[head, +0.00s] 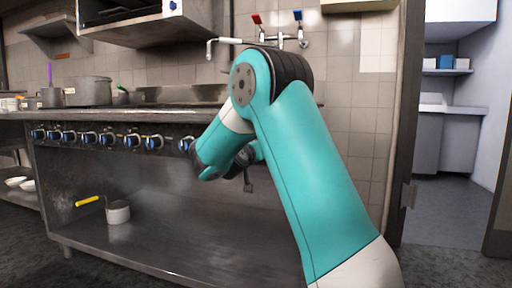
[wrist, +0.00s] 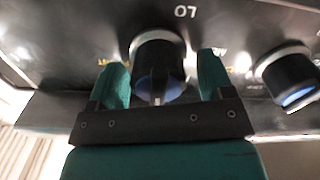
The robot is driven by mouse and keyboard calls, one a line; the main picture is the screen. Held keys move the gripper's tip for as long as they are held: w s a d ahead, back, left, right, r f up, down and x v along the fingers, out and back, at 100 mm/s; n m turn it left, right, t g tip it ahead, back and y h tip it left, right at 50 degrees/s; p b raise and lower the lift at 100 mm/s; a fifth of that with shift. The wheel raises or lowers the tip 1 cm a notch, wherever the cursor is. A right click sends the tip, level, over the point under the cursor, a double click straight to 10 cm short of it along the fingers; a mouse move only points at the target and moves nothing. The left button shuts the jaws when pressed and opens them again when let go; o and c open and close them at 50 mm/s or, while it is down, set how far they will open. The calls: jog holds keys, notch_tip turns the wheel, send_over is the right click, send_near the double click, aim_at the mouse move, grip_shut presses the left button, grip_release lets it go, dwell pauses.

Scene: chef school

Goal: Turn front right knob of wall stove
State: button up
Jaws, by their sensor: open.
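The wall stove has a row of dark knobs with blue marks along its front panel (head: 110,137). The right-most knob visible in the head view (head: 185,144) is beside my arm. In the wrist view, a dark round knob with a silver ring and a blue face (wrist: 157,62) sits between the two teal fingers of my gripper (wrist: 163,75). The fingers are open, one on each side, with gaps visible; contact cannot be told. In the head view, my arm mostly hides the gripper and this part of the panel.
A second knob (wrist: 288,75) is to the right in the wrist view. A pot (head: 118,212) with a yellow handle stands on the lower shelf. Pots (head: 88,91) stand on the stove top. A doorway is at right.

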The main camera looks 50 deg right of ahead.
jog(key=c, duration=0.9)
jog(key=shift+n, duration=0.3)
jog(key=n+p, duration=0.3)
jog(key=shift+r+n+p, duration=0.15)
jog(key=shift+n+p, duration=0.2)
jog(key=shift+n, duration=0.05)
jog(key=shift+w+n+p, duration=0.1)
jog(key=shift+n+p, duration=1.15)
jog(key=shift+n, duration=0.45)
jog(key=shift+f, duration=0.25)
jog(key=o, duration=0.9)
